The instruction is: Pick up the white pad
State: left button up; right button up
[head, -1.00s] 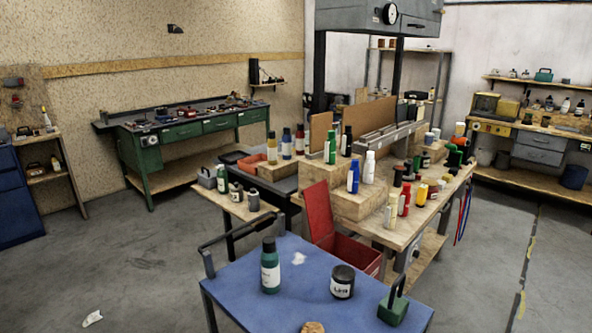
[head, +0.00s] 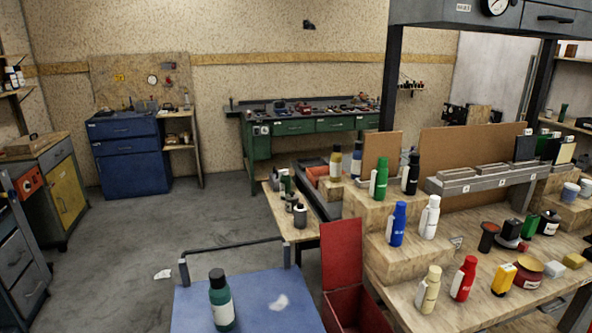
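I cannot tell for sure which thing is the white pad. A small white block (head: 554,269) lies on the wooden workbench at the right, beside a tan block. A flat white piece (head: 280,302) lies on the blue cart top (head: 250,290), right of a dark green bottle (head: 222,300). Another small white piece (head: 162,274) lies on the grey floor left of the cart. Neither of my grippers is in view.
The wooden workbench (head: 450,300) at the right is crowded with bottles and jars. An open red box (head: 342,255) stands between it and the cart. A blue cabinet (head: 128,155) and green bench (head: 262,145) stand at the back.

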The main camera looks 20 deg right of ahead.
aim_at(554, 269)
jog(key=l+u, duration=0.1)
jog(key=l, duration=0.6)
jog(key=l+u, duration=0.1)
jog(key=l, duration=0.65)
jog(key=k+l+u, duration=0.15)
jog(key=l, duration=0.55)
jog(key=l+z, duration=0.2)
jog(key=l, duration=0.2)
jog(key=i+l+z, duration=0.1)
jog(key=l+z, duration=0.15)
jog(key=l, duration=0.15)
